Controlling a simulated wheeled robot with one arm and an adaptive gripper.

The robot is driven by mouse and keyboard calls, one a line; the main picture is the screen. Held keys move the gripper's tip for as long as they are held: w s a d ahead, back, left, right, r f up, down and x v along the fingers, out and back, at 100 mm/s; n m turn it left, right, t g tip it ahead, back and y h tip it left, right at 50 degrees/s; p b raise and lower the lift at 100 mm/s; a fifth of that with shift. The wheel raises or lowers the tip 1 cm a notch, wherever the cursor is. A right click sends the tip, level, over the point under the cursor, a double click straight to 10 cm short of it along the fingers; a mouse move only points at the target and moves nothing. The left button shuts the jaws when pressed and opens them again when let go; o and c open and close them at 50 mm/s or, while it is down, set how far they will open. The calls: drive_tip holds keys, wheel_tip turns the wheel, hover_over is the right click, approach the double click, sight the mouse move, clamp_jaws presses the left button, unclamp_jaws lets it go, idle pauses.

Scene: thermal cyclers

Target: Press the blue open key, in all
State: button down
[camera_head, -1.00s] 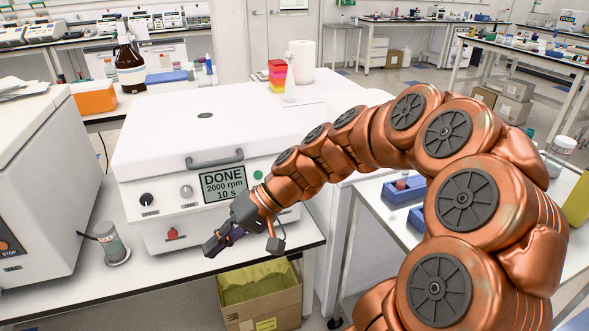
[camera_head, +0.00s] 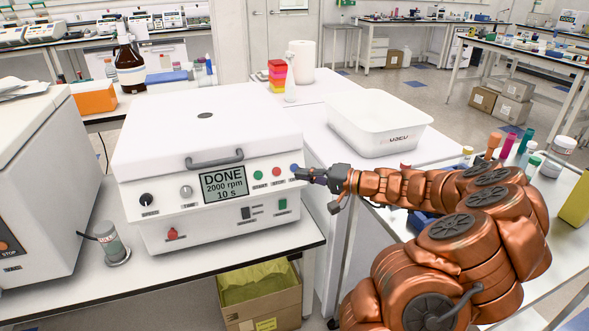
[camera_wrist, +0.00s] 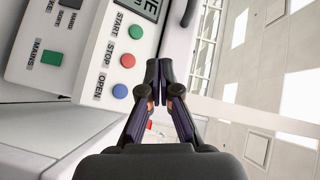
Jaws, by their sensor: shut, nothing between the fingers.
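A white centrifuge (camera_head: 205,130) stands on the bench with its lid down. Its screen (camera_head: 223,186) reads DONE, 2000 rpm, 10 s. A green start key, a red stop key and the blue open key (camera_head: 294,168) run in a row right of the screen. In the wrist view the blue open key (camera_wrist: 120,91) lies left of my fingertips, below the red key. My gripper (camera_head: 302,173) is shut and empty, its tips close to the blue key at the panel's right end. In the wrist view the fingertips (camera_wrist: 160,70) meet; a gap shows between them and the key.
A white tub (camera_head: 372,125) sits on the bench to the right. A cardboard box (camera_head: 262,300) is under the bench.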

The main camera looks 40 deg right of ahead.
sight(295, 168)
drive_tip(key=shift+s+d+f+m+t+h, duration=0.15)
drive_tip(key=shift+d+t+h, duration=0.1)
drive_tip(key=shift+d, duration=0.3)
drive_tip(key=shift+d+f+m+t+h, duration=0.15)
drive_tip(key=shift+d+h, duration=0.1)
drive_tip(key=shift+d, duration=0.3)
drive_tip(key=w+d+f, duration=0.2)
drive_tip(key=w+f, duration=0.1)
drive_tip(key=w, duration=0.4)
drive_tip(key=shift+w+f, duration=0.35)
drive_tip(key=shift+f, duration=0.05)
drive_tip(key=shift+w+f+b, duration=0.1)
drive_tip(key=shift+w+b, duration=0.05)
drive_tip(key=shift+b, duration=0.25)
idle(0.6)
drive_tip(key=shift+w+f+b, duration=0.1)
drive_tip(key=shift+w+b, duration=0.15)
drive_tip(key=shift+b, duration=0.1)
